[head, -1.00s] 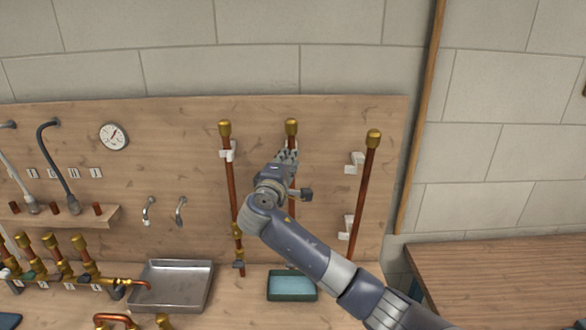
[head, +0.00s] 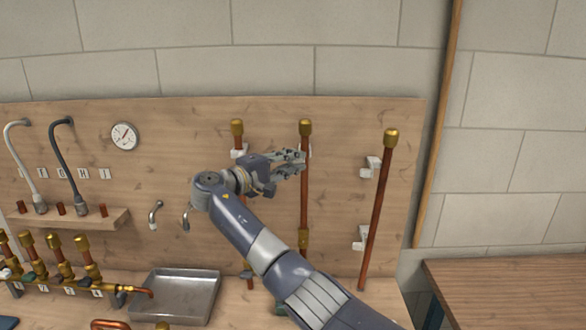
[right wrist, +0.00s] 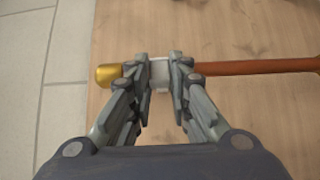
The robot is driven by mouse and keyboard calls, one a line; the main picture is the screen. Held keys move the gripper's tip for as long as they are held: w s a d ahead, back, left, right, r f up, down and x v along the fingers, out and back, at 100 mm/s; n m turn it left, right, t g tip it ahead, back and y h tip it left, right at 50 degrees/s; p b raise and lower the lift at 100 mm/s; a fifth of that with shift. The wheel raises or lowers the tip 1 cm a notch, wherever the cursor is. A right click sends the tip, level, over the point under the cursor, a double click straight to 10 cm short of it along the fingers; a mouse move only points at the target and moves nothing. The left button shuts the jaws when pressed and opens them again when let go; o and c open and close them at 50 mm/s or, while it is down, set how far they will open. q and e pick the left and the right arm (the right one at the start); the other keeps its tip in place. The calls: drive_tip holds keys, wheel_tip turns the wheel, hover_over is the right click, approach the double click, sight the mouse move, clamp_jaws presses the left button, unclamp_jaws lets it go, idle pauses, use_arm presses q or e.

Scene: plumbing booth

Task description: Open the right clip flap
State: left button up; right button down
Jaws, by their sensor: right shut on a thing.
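A middle copper pipe (head: 304,205) with a brass cap stands upright against the wooden board. A white clip is at its upper part; in the right wrist view the white clip (right wrist: 160,73) shows between the brass cap and the bare copper. My right gripper (head: 303,160) reaches the pipe from the left, just below the cap, and hides most of this clip in the head view. In the right wrist view its fingertips (right wrist: 162,59) sit on either side of the white clip, shut on it. Whether a flap is raised is hidden. My left gripper is not in view.
A right copper pipe (head: 377,205) stands beside white clips (head: 371,168). A left copper pipe (head: 237,132) is partly behind my arm. A metal tray (head: 180,294) lies on the bench. A gauge (head: 124,136) hangs on the board.

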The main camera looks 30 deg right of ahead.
drive_tip(key=shift+w+a+f+m+g+b, duration=0.1)
drive_tip(key=shift+w+a+m+g+b, duration=0.1)
drive_tip(key=shift+m+g+b, duration=0.55)
drive_tip(key=shift+g+h+b, duration=0.3)
drive_tip(key=shift+g, duration=0.25)
drive_tip(key=c, duration=1.5)
unclamp_jaws()
drive_tip(key=shift+w, duration=0.1)
drive_tip(key=shift+s+a, duration=0.25)
drive_tip(key=shift+a, duration=1.7)
drive_tip(key=shift+s+a, duration=0.2)
drive_tip(key=shift+a, duration=1.75)
drive_tip(key=shift+s+a, duration=0.25)
drive_tip(key=shift+a, duration=1.7)
drive_tip(key=shift+a, duration=0.1)
